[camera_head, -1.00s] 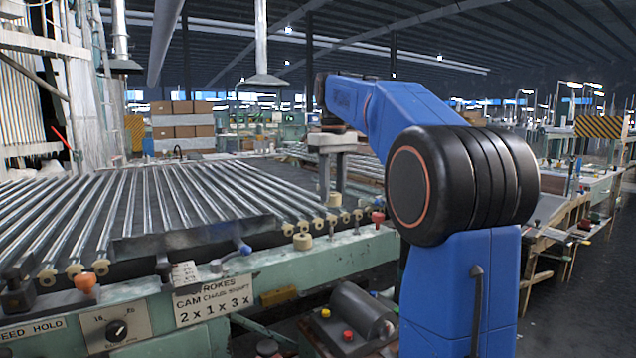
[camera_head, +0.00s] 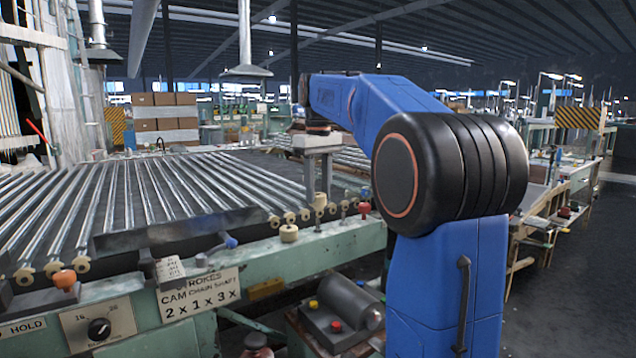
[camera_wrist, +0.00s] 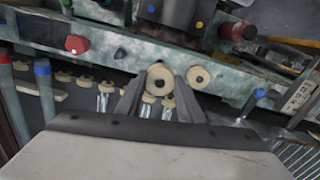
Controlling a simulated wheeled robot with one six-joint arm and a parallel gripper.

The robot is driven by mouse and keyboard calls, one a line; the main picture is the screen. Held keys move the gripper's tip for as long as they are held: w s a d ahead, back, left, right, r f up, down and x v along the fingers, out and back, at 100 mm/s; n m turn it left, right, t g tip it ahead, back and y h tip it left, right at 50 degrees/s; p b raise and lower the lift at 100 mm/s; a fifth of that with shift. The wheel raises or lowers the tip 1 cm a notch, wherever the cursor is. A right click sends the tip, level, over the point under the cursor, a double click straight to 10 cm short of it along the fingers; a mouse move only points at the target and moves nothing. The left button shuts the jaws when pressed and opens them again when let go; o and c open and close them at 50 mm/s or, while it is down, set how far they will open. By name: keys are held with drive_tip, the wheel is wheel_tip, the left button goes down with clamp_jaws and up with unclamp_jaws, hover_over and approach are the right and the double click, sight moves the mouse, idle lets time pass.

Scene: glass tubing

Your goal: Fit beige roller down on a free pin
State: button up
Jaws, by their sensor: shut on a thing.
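My gripper (camera_head: 318,183) points down over the green side rail (camera_head: 330,240) of the roller table. It is shut on a beige roller (camera_head: 320,200), a short upright cylinder with a dark centre hole. In the wrist view the held roller (camera_wrist: 160,78) sits between my fingertips. A thin pin (camera_head: 317,226) shows just below the held roller; any gap is too small to judge. A second beige roller (camera_head: 289,233) stands on the rail to the left, also in the wrist view (camera_wrist: 198,77). Another dark pin (camera_head: 343,208) stands bare to the right.
A red knob (camera_head: 364,208) stands beyond the bare pin, close to my gripper. A blue knob (camera_head: 231,242) and an orange knob (camera_head: 65,279) are farther left. Long metal rods (camera_head: 150,195) with beige end wheels lie behind the rail.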

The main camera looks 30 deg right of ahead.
drive_tip(key=shift+f, duration=1.3)
drive_tip(key=shift+f, duration=2.35)
idle(0.6)
drive_tip(key=o, duration=1.1)
drive_tip(key=shift+o, duration=0.2)
wheel_tip(320, 180, up, 17)
drive_tip(key=shift+r, duration=0.2)
